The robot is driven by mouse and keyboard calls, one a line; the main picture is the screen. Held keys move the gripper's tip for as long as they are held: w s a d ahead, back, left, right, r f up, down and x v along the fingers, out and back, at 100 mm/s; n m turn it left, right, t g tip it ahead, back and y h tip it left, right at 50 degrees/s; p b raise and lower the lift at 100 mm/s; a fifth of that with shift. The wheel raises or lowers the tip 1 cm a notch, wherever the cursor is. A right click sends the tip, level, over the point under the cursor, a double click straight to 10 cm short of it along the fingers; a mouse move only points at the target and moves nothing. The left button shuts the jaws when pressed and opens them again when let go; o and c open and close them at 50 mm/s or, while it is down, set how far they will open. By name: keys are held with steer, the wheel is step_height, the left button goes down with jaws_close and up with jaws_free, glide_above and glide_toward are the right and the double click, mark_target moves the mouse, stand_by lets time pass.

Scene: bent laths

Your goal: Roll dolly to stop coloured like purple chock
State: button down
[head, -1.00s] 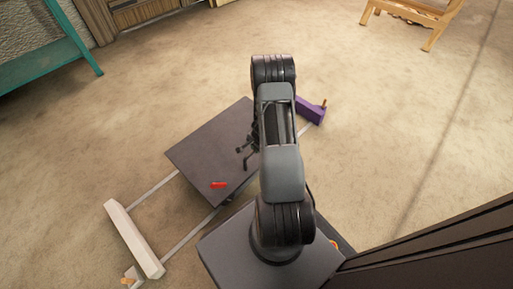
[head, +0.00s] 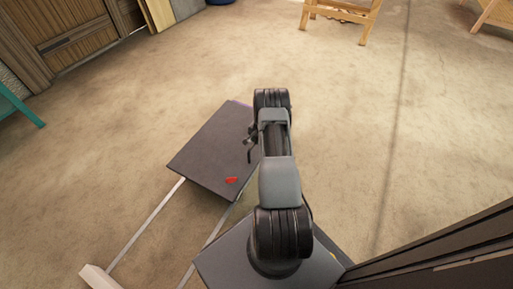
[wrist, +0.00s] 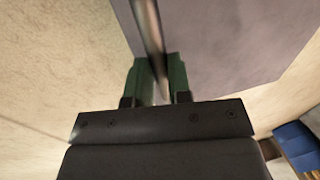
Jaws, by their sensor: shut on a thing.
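The dolly (head: 205,150), a dark flat platform, stands on two pale rails (head: 152,222) left of my arm in the head view. A small red block (head: 231,180) lies on its near corner. A pale stop beam (head: 98,277) crosses the rails' near end, cut by the picture's bottom edge. A thin purple sliver (head: 237,102) shows at the dolly's far edge; the rest of the purple stop is hidden. My gripper (wrist: 157,80) is shut on a thin upright bar (wrist: 148,25) beside the dolly's deck, apparently its handle.
A dark panelled wall piece (head: 440,255) stands close at the right. Wooden furniture (head: 345,15) stands at the back, and a teal frame (head: 18,103) at the left. A blue thing (wrist: 298,145) shows at the wrist view's lower right.

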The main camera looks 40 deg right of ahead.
steer(key=shift+w+d+b, duration=0.3)
steer(key=shift+w+d, duration=0.1)
steer(key=shift+d, duration=0.4)
steer(key=shift+d, duration=0.1)
steer(key=c, duration=1.1)
jaws_free()
steer(key=shift+o, duration=0.2)
step_height(320, 180, up, 14)
steer(key=s+d+p, duration=0.1)
steer(key=s+p, duration=0.1)
steer(key=p, duration=0.3)
steer(key=shift+s+f, duration=0.25)
steer(key=shift+s, duration=0.05)
